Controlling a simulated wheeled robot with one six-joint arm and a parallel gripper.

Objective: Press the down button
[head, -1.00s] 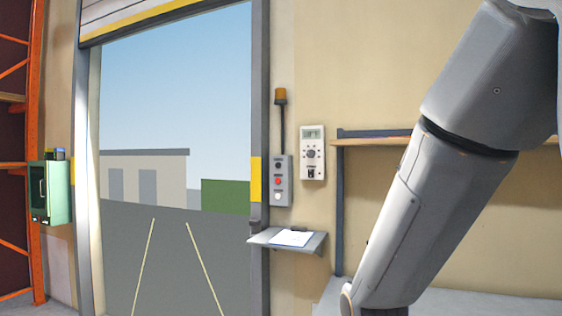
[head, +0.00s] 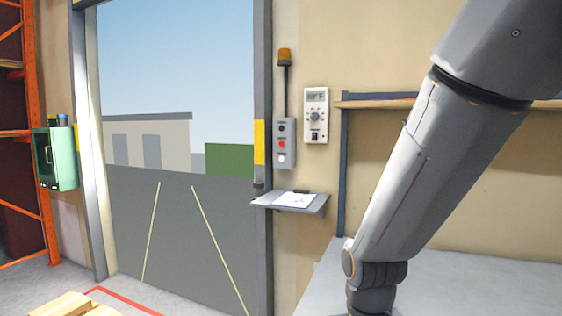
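A grey control box (head: 284,143) is mounted on the wall just right of the door opening. It has a dark button (head: 282,128) at the top, a red button (head: 282,144) in the middle and a white button (head: 281,158) at the bottom. Any labels on the buttons are too small to read. My arm comes down through the right side of the view, apart from the box. My gripper is below the frame and cannot be seen.
An amber beacon (head: 285,57) stands above the box. A white thermostat-like panel (head: 316,115) hangs to its right. A small shelf (head: 318,208) with a clipboard (head: 291,200) juts out below. A green cabinet (head: 62,160) is at left, a wooden pallet (head: 72,306) at lower left.

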